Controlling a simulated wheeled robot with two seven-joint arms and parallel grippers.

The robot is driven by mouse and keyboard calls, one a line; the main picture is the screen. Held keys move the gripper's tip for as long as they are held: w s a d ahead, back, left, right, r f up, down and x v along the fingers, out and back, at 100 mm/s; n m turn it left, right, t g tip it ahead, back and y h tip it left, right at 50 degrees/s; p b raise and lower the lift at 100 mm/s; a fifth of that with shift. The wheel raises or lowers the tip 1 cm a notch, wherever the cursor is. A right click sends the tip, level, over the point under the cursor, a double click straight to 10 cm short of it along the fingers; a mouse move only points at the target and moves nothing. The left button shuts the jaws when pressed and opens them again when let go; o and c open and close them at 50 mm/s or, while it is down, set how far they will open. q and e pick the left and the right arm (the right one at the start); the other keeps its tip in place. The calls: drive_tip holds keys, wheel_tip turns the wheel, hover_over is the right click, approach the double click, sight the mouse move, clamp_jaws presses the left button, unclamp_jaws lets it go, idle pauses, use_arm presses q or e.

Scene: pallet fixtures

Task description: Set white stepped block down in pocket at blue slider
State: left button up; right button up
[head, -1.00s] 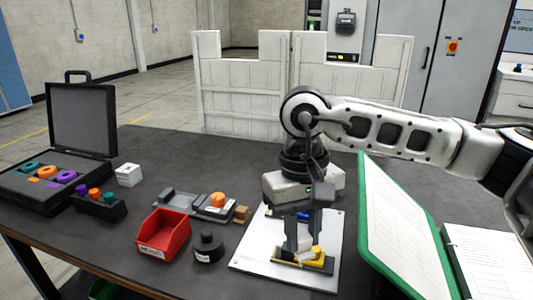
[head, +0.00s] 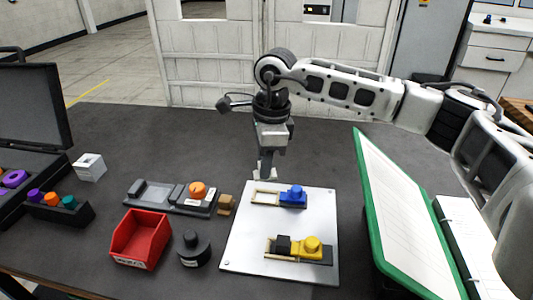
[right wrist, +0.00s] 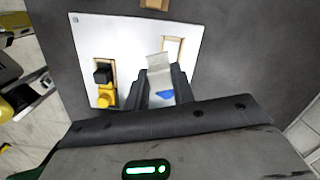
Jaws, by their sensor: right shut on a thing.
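My right gripper (head: 266,170) is shut on the white stepped block (right wrist: 158,68). In the head view it hangs by the far left edge of the white plate (head: 240,235), and the block is hard to make out there. The blue slider (head: 293,197) sits on the plate beside an empty, light-framed pocket (head: 265,198). In the right wrist view the pocket (right wrist: 173,46) shows just beyond the held block, and the blue slider (right wrist: 165,95) is mostly hidden between the fingers. The block looks above the plate and apart from the pocket. My left gripper is out of view.
A yellow slider (head: 312,246) and a black block (head: 284,244) occupy a second fixture nearer the front. A green-edged board (head: 395,220) stands right of the plate. A red bin (head: 140,238), a black round part (head: 194,248) and a grey tray (head: 150,193) are to the left.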

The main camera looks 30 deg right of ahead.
drive_tip(key=f+m, duration=0.1)
drive_tip(key=w+f+m+b, duration=0.1)
drive_tip(key=f, duration=0.1)
drive_tip(key=d+f+m, duration=0.1)
drive_tip(key=f, duration=0.1)
drive_tip(key=shift+w+d+f+m, duration=0.1)
drive_tip(key=shift+w+f+m, duration=0.1)
drive_tip(key=shift+m, duration=0.2)
drive_tip(key=shift+f+b, duration=0.35)
drive_tip(key=shift+b, duration=0.15)
drive_tip(key=shift+f+b, duration=0.3)
drive_tip(key=shift+f, duration=0.05)
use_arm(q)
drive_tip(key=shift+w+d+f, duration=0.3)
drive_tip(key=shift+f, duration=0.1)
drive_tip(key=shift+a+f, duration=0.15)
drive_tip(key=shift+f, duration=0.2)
use_arm(e)
drive_tip(key=shift+w, duration=0.1)
use_arm(q)
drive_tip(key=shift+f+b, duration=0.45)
drive_tip(key=shift+b, duration=0.5)
use_arm(e)
drive_tip(key=shift+f, duration=0.9)
